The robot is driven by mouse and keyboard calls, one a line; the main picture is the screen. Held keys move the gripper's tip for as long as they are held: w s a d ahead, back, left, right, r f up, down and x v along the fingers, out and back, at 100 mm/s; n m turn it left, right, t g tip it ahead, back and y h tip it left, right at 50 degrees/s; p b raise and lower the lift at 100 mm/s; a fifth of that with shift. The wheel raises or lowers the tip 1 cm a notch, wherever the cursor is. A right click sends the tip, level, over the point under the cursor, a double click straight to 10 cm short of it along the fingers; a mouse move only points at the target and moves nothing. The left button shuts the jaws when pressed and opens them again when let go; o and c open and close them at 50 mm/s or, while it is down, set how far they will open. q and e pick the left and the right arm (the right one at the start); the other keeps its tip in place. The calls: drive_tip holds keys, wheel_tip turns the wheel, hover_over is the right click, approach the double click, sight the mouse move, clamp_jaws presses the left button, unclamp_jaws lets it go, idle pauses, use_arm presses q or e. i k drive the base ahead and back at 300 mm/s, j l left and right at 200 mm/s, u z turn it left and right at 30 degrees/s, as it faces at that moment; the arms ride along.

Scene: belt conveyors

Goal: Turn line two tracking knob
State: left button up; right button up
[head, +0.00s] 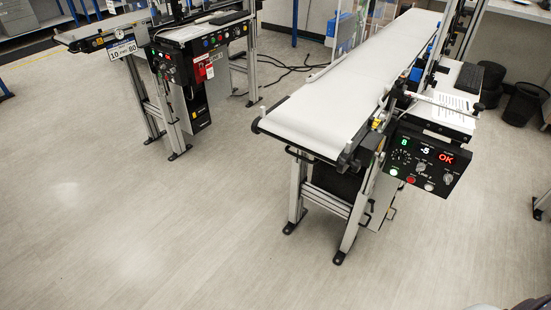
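The black control panel (423,165) of the right-hand conveyor hangs at the side of its near end and seems to be lettered LINE 2. It has a green display reading 8, a white one reading -5 and a red one reading OK. A round dial with marks (400,157) is at its left, a knob (421,166) is near the middle, and another knob (448,178) is at the right. The labels are too small to tell which is the tracking knob.
The white conveyor belt (345,90) runs away behind the panel. A green-lit button, a red button (410,180) and a pale button line the panel's lower edge. Another conveyor with its panel (205,55) stands at the upper left. The floor (160,220) in front is clear.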

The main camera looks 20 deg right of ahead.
sight(356, 165)
drive_tip(key=l+u, duration=0.25)
drive_tip(key=u, duration=0.2)
drive_tip(key=l+u, duration=0.25)
drive_tip(key=u, duration=0.25)
drive_tip(key=l+u, duration=0.25)
drive_tip(key=u, duration=0.2)
drive_tip(key=k+l+u, duration=0.1)
drive_tip(key=l+u, duration=0.15)
drive_tip(key=u, duration=0.25)
